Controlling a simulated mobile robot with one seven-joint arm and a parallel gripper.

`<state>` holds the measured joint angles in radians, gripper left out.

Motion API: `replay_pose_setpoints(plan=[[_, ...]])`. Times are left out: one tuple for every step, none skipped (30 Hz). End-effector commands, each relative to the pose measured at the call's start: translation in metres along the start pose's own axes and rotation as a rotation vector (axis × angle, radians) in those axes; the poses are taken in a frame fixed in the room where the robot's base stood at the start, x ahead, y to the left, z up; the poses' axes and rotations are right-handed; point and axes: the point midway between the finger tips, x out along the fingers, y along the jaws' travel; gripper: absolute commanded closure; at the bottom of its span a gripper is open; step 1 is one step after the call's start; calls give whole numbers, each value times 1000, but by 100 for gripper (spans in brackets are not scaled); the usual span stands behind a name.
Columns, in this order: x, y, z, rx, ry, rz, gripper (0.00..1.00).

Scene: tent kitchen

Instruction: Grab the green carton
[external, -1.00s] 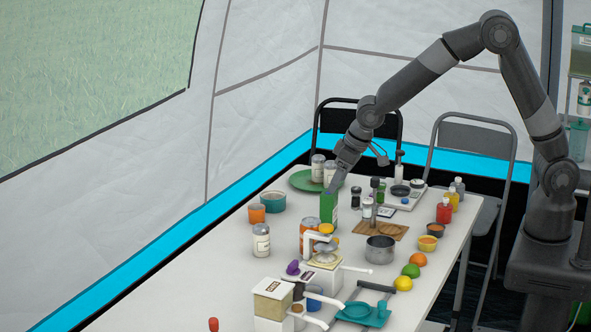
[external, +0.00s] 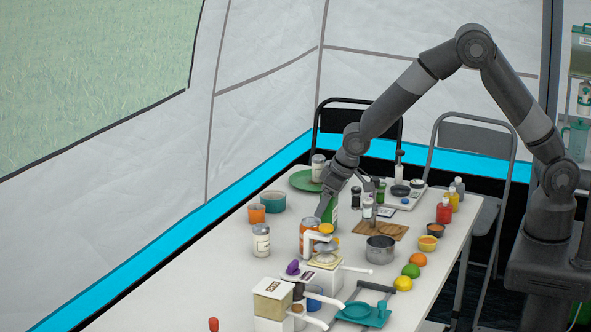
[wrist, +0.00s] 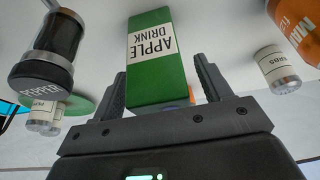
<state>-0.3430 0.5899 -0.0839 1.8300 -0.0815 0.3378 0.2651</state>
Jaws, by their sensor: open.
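The green carton (wrist: 155,72) stands on the table and reads "APPLE DRINK" in the wrist view. In the external view it shows as a green strip (external: 334,214), mostly hidden behind my gripper. My gripper (wrist: 162,82) is open, with one finger on each side of the carton. In the external view my gripper (external: 326,207) is low at the carton. I cannot tell whether either finger touches it.
In the wrist view a pepper jar (wrist: 50,52) is left of the fingers, and a white-labelled jar (wrist: 277,68) and an orange can (wrist: 300,25) are to the right. In the external view a cutting board (external: 388,229) and a pot (external: 380,249) are close by.

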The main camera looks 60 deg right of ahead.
Motion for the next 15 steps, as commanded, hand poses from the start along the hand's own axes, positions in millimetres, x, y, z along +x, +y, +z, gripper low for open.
replay_pose_setpoints(plan=[[0, 0, 0, 0, 0, 0, 29], [0, 0, 0, 0, 0, 0, 32], [0, 0, 0, 0, 0, 0, 35], [0, 0, 0, 0, 0, 0, 37], [0, 0, 0, 0, 0, 0, 40], [0, 0, 0, 0, 0, 0, 43], [0, 0, 0, 0, 0, 0, 45], [0, 0, 0, 0, -1, 0, 48], [0, 0, 0, 0, -1, 0, 51], [0, 0, 0, 0, -1, 0, 54], [0, 0, 0, 0, -1, 0, 56], [0, 0, 0, 0, -1, 0, 59], [0, 0, 0, 0, -1, 0, 62], [0, 0, 0, 0, -1, 0, 64], [0, 0, 0, 0, -1, 0, 68]])
